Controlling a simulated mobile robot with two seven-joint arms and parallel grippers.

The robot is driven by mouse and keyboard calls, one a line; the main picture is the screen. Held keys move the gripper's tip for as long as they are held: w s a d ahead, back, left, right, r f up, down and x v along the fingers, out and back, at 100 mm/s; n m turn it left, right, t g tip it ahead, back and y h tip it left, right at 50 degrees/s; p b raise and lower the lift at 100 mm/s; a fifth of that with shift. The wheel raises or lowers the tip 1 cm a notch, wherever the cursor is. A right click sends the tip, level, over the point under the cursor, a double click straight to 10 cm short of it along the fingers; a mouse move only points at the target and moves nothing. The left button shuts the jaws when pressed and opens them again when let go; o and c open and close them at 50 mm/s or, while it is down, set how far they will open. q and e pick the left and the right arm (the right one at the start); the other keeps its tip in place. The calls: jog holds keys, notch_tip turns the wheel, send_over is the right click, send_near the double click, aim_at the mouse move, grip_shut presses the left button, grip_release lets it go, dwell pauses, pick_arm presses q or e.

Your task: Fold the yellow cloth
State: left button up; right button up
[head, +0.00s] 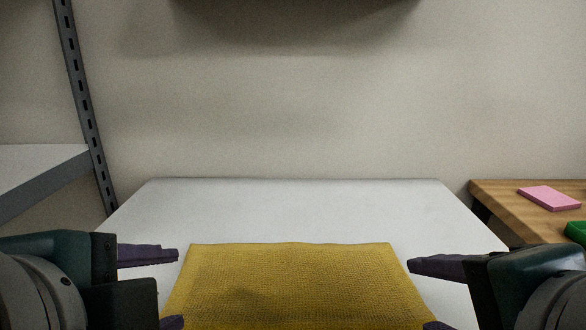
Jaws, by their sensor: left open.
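The yellow cloth (295,285) lies flat and spread on the white table (290,205), with its far edge straight and its near part cut off by the bottom of the head view. My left gripper (178,288) is at the cloth's left side, its two dark fingers wide apart with nothing between them. My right gripper (418,295) is at the cloth's right side, also with its fingers apart and empty. I cannot tell how high either gripper is above the table.
The table behind the cloth is bare up to the wall. A wooden side table (500,203) at the right holds a pink pad (549,198) and a green object (576,232). A grey shelf (40,180) with a slotted metal post (85,110) stands at the left.

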pick_arm(q)
jog(key=s+a+r+n+g+p, duration=0.35)
jog(key=s+r+n+p, duration=0.45)
jog(key=p, duration=0.5)
jog(key=s+a+r+n+g+p, duration=0.35)
jog(key=s+r+n+p, duration=0.25)
jog(key=s+r+p, duration=0.5)
pick_arm(e)
jog(key=s+d+r+n+g+p, duration=0.1)
jog(key=s+d+r+n+g, duration=0.2)
jog(key=s+r+n, duration=0.55)
jog(key=s+d+r+n+g+p, duration=0.1)
jog(key=s+d+r+n+g, duration=0.3)
jog(key=s+r+n, duration=0.45)
pick_arm(q)
jog(key=w+r+p, duration=0.3)
jog(key=r+p, duration=3.2)
jog(key=p, duration=0.1)
jog(key=shift+w+a+r, duration=0.2)
jog(key=shift+a+r, duration=0.1)
pick_arm(e)
notch_tip(320, 180, up, 38)
jog(key=w+n, duration=0.1)
jog(key=shift+w+r, duration=0.15)
jog(key=shift+w, duration=0.15)
jog(key=shift+a, duration=0.1)
